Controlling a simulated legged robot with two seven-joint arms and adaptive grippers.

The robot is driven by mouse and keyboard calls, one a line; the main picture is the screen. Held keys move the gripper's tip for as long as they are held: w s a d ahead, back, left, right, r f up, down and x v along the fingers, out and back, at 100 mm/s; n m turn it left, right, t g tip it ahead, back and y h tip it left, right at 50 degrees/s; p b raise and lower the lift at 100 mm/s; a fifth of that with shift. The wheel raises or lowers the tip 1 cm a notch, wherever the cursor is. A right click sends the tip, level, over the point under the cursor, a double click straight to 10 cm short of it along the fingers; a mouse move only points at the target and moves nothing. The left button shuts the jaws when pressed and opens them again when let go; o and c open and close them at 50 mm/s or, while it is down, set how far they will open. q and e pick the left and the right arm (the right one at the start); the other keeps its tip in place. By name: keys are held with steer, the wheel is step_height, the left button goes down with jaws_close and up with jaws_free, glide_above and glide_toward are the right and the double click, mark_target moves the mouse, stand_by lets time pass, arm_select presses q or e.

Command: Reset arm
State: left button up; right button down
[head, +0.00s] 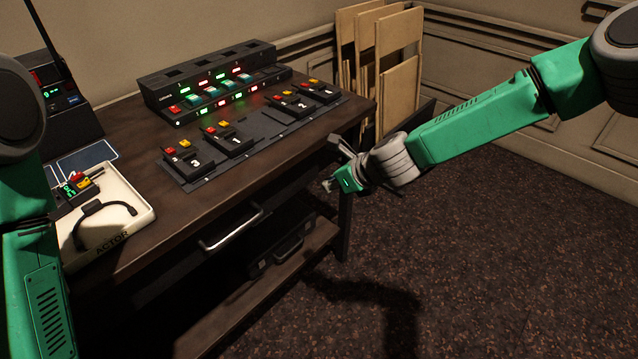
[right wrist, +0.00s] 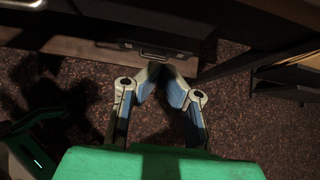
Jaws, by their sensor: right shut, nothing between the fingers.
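My right arm comes in from the right in the head view, and its gripper (head: 335,170) is in front of the desk's right front corner, over the floor side. In the right wrist view the fingers of my right gripper (right wrist: 160,72) converge and hold nothing. The desk's drawer handle and shelf area lie beyond them. My left arm shows at the left edge of the head view; its gripper is out of view.
The dark wooden desk (head: 135,255) carries a console (head: 210,85) with lit buttons, several numbered packs on a grey mat (head: 262,125), and a white ACTOR tray (head: 140,205). A case (head: 285,252) lies on the lower shelf. Floor at right is clear.

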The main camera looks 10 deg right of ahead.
steer(key=s+d+f+n+g+h, duration=0.1)
steer(key=s+f+n, duration=0.3)
steer(key=s, duration=0.3)
steer(key=s+d+f+n+g+h, duration=0.1)
steer(key=s+d+f+n, duration=0.1)
steer(key=s+f+n, duration=0.4)
steer(key=s+d+f+n+g, duration=0.1)
steer(key=s+n+g, duration=0.15)
steer(key=s, duration=0.65)
steer(key=s+d+f+n+g+h, duration=0.1)
steer(key=s+d+n, duration=0.5)
steer(key=s+n, duration=0.2)
steer(key=s+d+f+n+g+h, duration=0.1)
steer(key=s+d+n+h, duration=0.1)
steer(key=s+d+n, duration=0.3)
steer(key=s+n, duration=0.3)
steer(key=s, duration=0.2)
steer(key=shift+d+h, duration=0.3)
steer(key=shift+d, duration=0.1)
steer(key=shift+s+n, duration=0.1)
steer(key=shift+n, duration=0.15)
